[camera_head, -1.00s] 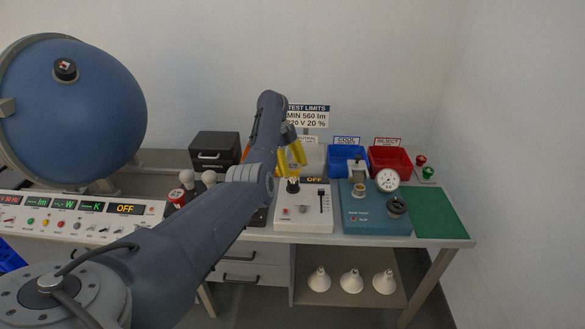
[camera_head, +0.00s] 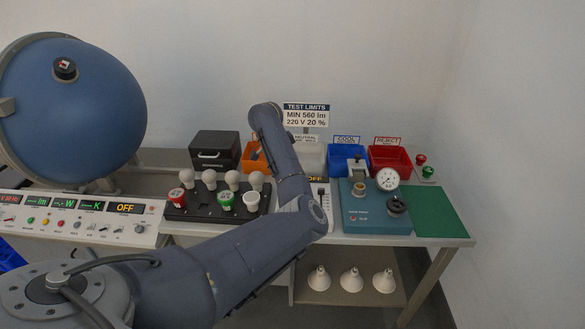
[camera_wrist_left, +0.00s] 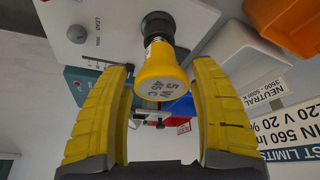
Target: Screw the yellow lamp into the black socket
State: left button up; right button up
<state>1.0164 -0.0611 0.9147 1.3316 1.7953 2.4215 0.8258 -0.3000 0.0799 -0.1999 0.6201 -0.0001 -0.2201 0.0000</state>
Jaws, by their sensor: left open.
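The yellow lamp (camera_wrist_left: 160,72) shows in the left wrist view, its printed end facing the camera. Its metal base meets the black socket (camera_wrist_left: 157,20) on the white test box (camera_wrist_left: 98,18); a short metal stretch shows between them, and I cannot tell how deep it sits. My left gripper (camera_wrist_left: 161,88) is open, with one yellow finger on each side of the lamp and visible gaps between. In the head view my left arm hides the gripper, lamp and socket; only part of the white test box (camera_head: 327,200) shows. My right gripper is not in view.
A black rack (camera_head: 176,212) with several bulbs stands left of my forearm. A teal tester (camera_head: 372,222) with a gauge is to the right. Orange (camera_head: 247,160), blue (camera_head: 345,165) and red (camera_head: 407,158) bins line the back. The green mat (camera_head: 435,211) is clear.

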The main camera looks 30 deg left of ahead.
pick_arm(q)
jog(key=n+y, duration=0.1)
jog(key=n, duration=0.2)
jog(key=n+y, duration=0.1)
jog(key=n, duration=0.2)
jog(key=shift+n+t+y, duration=0.3)
jog(key=shift+t, duration=0.1)
jog(key=shift+c, duration=0.3)
jog(key=c, duration=0.9)
